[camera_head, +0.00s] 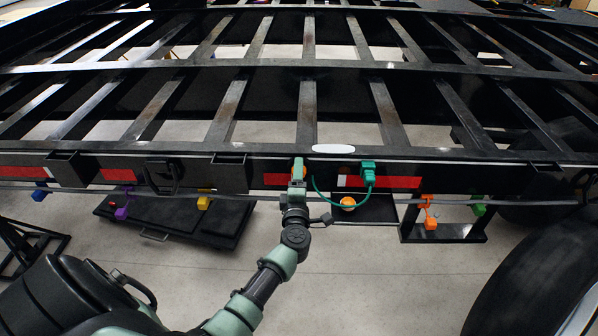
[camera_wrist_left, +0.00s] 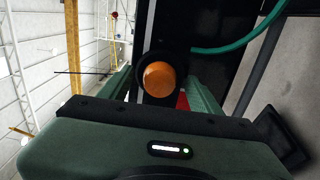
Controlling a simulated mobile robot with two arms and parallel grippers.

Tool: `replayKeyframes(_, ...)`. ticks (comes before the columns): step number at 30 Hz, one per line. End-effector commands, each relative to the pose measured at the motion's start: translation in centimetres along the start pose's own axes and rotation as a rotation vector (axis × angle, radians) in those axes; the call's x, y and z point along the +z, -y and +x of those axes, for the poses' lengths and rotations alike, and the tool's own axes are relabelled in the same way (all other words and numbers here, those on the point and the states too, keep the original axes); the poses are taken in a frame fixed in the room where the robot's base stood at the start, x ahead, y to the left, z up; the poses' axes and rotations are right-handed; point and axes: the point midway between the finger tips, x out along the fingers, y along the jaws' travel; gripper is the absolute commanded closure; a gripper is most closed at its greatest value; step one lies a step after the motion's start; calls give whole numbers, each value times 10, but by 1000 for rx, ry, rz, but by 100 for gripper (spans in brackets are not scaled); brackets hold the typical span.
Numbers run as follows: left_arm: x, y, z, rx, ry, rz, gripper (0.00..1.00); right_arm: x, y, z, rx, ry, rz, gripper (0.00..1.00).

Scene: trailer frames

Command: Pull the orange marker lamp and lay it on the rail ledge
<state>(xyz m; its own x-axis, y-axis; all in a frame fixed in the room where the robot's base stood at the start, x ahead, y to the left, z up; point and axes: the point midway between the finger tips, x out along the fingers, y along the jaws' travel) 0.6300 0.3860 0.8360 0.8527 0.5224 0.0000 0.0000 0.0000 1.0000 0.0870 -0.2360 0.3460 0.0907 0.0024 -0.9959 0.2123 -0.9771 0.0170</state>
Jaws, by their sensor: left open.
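The orange marker lamp (camera_wrist_left: 158,79) shows as a round orange face in a dark round seat in the left wrist view. In the head view it is a sliver of orange (camera_head: 299,162) on the trailer's rear rail, mostly hidden by my left gripper (camera_head: 298,178). My left gripper is open, with its green fingers on either side of the lamp; I cannot tell whether they touch it. The rail's top edge (camera_head: 420,158) runs just above, with a white oval (camera_head: 333,149) on it. My right gripper is not in view.
A green connector (camera_head: 368,173) with a looping green cable (camera_head: 316,197) is right of the lamp. Another orange round piece (camera_head: 348,203) is at a dark plate (camera_head: 372,213) below. A dark cable (camera_head: 480,203) crosses below the rail. A tyre (camera_head: 535,270) stands at right.

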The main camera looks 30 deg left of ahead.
Motion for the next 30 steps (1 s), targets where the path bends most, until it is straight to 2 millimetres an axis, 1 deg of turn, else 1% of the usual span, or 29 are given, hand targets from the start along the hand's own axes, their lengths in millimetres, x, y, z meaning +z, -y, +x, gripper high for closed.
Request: replayKeyframes(30,0,-1,0,-1,-1,0,36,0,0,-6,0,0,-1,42)
